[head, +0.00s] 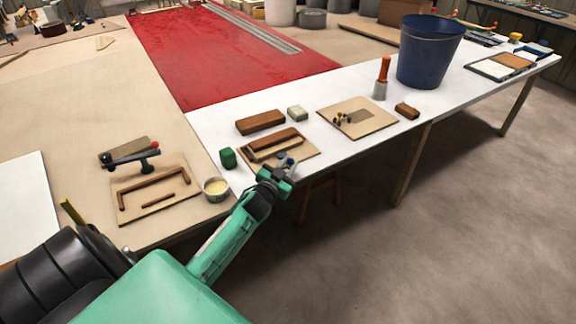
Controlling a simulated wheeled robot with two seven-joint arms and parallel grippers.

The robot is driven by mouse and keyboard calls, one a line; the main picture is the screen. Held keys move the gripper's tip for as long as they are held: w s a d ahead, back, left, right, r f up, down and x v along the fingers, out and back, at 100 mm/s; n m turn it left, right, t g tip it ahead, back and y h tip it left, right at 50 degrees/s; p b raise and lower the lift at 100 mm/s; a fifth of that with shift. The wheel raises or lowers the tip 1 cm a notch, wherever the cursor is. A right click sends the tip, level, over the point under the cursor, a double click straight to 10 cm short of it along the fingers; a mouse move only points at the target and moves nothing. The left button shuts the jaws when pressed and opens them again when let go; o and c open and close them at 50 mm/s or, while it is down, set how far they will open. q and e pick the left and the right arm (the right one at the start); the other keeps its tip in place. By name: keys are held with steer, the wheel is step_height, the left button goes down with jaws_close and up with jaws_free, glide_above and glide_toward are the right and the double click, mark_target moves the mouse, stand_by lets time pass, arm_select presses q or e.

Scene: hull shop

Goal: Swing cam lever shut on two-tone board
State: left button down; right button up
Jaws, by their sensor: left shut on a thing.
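My left gripper (277,179) is at the near edge of a tan board (304,150) on the white bench, beside a small cam lever with bluish parts (286,162). It is shut on the lever, though the jaws hide most of it and its angle is unclear. A brown wooden piece (275,141) lies on this board. I cannot tell from the colours which board is the two-tone one. My right gripper is not in view.
A brown block (260,122), a pale block (297,113) and a green block (228,158) stand close to the held lever's board. A tin (216,189) stands left of my gripper. A blue bucket (428,55) and an orange-handled tool (383,78) stand farther right.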

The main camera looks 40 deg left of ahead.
arm_select(q)
steer(key=c, duration=1.2)
jaws_free()
steer(key=shift+c, duration=0.2)
steer(key=shift+s, duration=0.45)
steer(key=s+d, duration=0.1)
steer(key=s, duration=1.2)
steer(key=shift+d+b, duration=0.4)
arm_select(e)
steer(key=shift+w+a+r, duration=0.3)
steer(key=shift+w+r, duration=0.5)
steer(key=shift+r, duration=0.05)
arm_select(q)
steer(key=shift+w, duration=0.1)
